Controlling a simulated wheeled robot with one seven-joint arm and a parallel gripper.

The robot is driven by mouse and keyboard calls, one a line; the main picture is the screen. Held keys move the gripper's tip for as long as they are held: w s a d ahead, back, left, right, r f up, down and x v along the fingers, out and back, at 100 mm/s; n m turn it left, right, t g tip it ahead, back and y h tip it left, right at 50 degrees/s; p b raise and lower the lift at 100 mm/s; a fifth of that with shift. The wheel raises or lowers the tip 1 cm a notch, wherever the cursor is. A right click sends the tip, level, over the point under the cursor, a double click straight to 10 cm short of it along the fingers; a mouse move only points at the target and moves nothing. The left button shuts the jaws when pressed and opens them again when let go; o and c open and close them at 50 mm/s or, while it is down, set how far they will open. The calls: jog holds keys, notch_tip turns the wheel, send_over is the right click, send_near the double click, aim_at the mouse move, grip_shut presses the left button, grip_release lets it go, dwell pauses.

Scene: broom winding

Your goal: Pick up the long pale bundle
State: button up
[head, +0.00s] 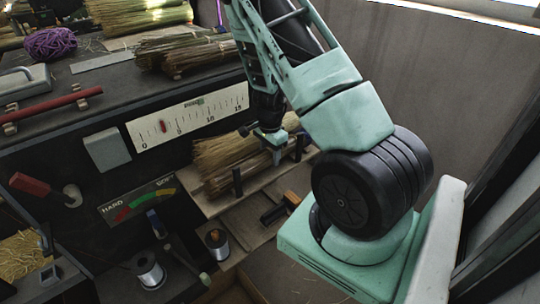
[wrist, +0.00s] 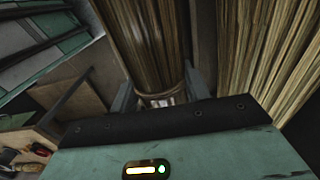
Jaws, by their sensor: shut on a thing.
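In the head view, my gripper (head: 273,140) is low over the right end of the pale straw bundle (head: 225,155) on the wooden shelf below the bench. In the wrist view, my gripper (wrist: 157,92) has one finger on each side of a straw bundle (wrist: 150,45), shut on it. This bundle runs away from the palm and looks browner in the shade. A second, paler bundle (wrist: 262,50) lies beside it on the right, outside the fingers. The fingertips are partly hidden by the bundle and palm.
More straw bundles (head: 190,50) and purple twine (head: 50,43) lie on the dark bench top. Short dark posts (head: 237,181) stand at the shelf's front edge. An orange-and-black tool (head: 281,207) and wire spools (head: 148,270) are below. A wall is at the right.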

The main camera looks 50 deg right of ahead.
notch_tip(320, 180, up, 18)
dwell(0.5)
dwell(0.7)
